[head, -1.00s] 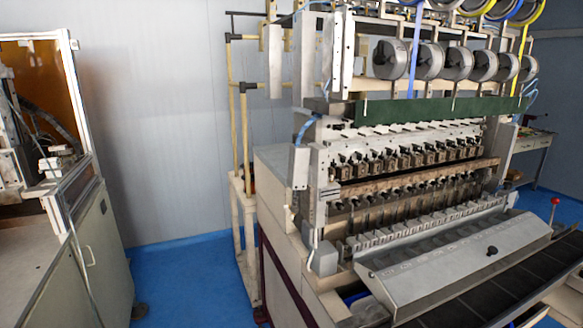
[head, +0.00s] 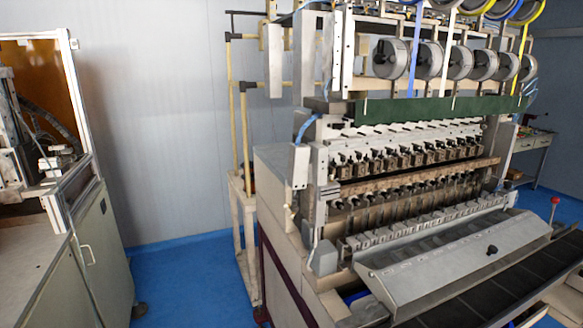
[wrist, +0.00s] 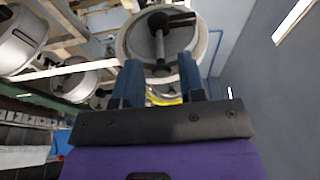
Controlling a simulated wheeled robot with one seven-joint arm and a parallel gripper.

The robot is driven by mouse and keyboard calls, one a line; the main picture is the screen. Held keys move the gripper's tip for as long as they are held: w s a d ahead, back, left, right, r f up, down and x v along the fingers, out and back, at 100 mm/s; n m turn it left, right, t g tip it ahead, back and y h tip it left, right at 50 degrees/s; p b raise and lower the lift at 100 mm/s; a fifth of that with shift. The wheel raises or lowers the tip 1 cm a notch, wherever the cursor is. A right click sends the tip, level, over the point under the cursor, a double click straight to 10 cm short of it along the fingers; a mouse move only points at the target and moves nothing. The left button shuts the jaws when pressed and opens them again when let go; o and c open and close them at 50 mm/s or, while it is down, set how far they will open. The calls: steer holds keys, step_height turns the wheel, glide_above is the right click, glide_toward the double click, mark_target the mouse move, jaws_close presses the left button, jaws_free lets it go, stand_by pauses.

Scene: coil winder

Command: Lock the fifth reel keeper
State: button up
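A row of round grey metal reels runs along the upper part of the winder in the head view; counted from the left, the fifth reel (head: 507,67) is small and its keeper cannot be made out. In the wrist view, a large reel (wrist: 131,46) is straight ahead, with a black keeper (wrist: 159,43) across its face: a round hub, an arm to the right and a bar hanging down. I cannot tell which reel in the row this is. My gripper (wrist: 160,75) has its two blue fingers apart below the keeper, with nothing seen between them. My gripper is not in the head view.
More reels (wrist: 78,78) stand at left in the wrist view, among beams and pale strips. A grey wall (wrist: 240,60) is at right. In the head view, a green panel (head: 430,110) and the winding heads lie below the reels. A cabinet (head: 100,245) stands at far left.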

steer(key=shift+s, duration=0.1)
stand_by(0.3)
steer(key=s, duration=0.7)
steer(key=shift+d, duration=0.35)
stand_by(0.4)
steer(key=s+a+f+n+g+y, duration=0.1)
steer(key=s+a+f+n+g, duration=0.35)
steer(key=s+f, duration=0.5)
steer(key=s+a+f+n+g, duration=0.3)
steer(key=s+a+f+n, duration=0.25)
steer(key=s+f, duration=0.4)
steer(key=s+f+n+g+h, duration=0.1)
steer(key=s+f+n+g, duration=0.1)
steer(key=s+f, duration=0.6)
steer(key=s+f+n+g+h, duration=0.2)
steer(key=s+f, duration=0.6)
steer(key=f, duration=0.4)
steer(key=shift+f+n+g+h, duration=0.15)
steer(key=shift+n+g+h, duration=0.3)
steer(key=shift+n, duration=0.75)
